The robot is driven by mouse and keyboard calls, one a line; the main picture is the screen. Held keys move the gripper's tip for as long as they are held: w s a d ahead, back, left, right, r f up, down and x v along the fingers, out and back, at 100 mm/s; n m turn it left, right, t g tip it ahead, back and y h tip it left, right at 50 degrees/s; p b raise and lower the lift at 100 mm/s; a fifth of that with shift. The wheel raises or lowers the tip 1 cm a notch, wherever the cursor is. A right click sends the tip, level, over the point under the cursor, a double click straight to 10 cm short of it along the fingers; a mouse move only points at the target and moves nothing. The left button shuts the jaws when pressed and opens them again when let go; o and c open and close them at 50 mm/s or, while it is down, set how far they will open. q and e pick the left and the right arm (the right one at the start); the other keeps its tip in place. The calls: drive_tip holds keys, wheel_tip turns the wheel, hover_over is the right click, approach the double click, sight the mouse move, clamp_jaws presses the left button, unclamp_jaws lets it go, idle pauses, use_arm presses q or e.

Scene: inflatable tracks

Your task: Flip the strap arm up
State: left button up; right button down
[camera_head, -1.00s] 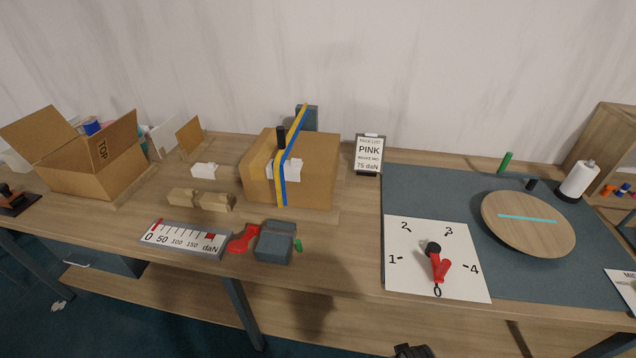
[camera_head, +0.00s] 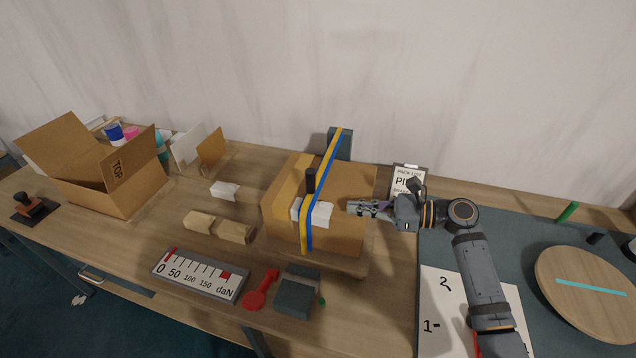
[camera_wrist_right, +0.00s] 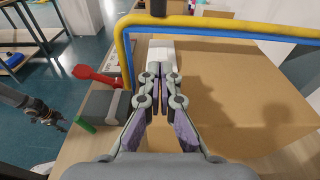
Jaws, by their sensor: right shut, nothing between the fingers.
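The strap arm (camera_head: 323,188), a bent yellow and blue bar, crosses over the closed cardboard box (camera_head: 345,234) and runs down its front face. In the right wrist view the strap arm (camera_wrist_right: 215,28) spans the top and bends down at left. My right gripper (camera_head: 352,207) is shut and empty over the right part of the box, to the right of the strap arm, with a visible gap. Its fingers show in the right wrist view (camera_wrist_right: 159,72), pointing towards a white piece (camera_wrist_right: 160,53). A dark gripper, likely my left (camera_wrist_right: 58,121), shows at the left edge; its fingers are unclear.
A grey post (camera_head: 340,144) stands behind the box. A black upright knob (camera_head: 310,180) is beside the strap arm. A red lever (camera_head: 261,290), a grey block (camera_head: 297,292) and a scale plate (camera_head: 200,274) lie in front. A pack list sign (camera_head: 409,177) stands behind my right arm.

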sight(319, 213)
drive_tip(key=shift+w+d+r, duration=0.1)
drive_tip(key=shift+w+r, duration=0.05)
drive_tip(key=shift+r, duration=0.2)
use_arm(q)
drive_tip(key=s, duration=0.6)
use_arm(e)
drive_tip(key=a+p, duration=0.1)
drive_tip(key=a, duration=0.1)
drive_tip(key=a+p, duration=0.1)
drive_tip(key=a, duration=0.2)
drive_tip(key=shift+w+a+r, duration=0.15)
drive_tip(key=shift+w+a, duration=0.05)
drive_tip(key=shift+a, duration=0.05)
drive_tip(key=p+x, duration=0.1)
drive_tip(key=x, duration=0.2)
drive_tip(key=shift+w+a, duration=0.1)
drive_tip(key=shift+a, duration=0.2)
use_arm(q)
drive_tip(key=shift+w+a+r, duration=0.15)
drive_tip(key=shift+w+r, duration=1.15)
drive_tip(key=shift+r, duration=0.25)
use_arm(e)
drive_tip(key=shift+a+f, duration=0.25)
drive_tip(key=shift+a, duration=0.05)
use_arm(q)
drive_tip(key=shift+w, duration=0.1)
use_arm(e)
drive_tip(key=shift+w, duration=0.1)
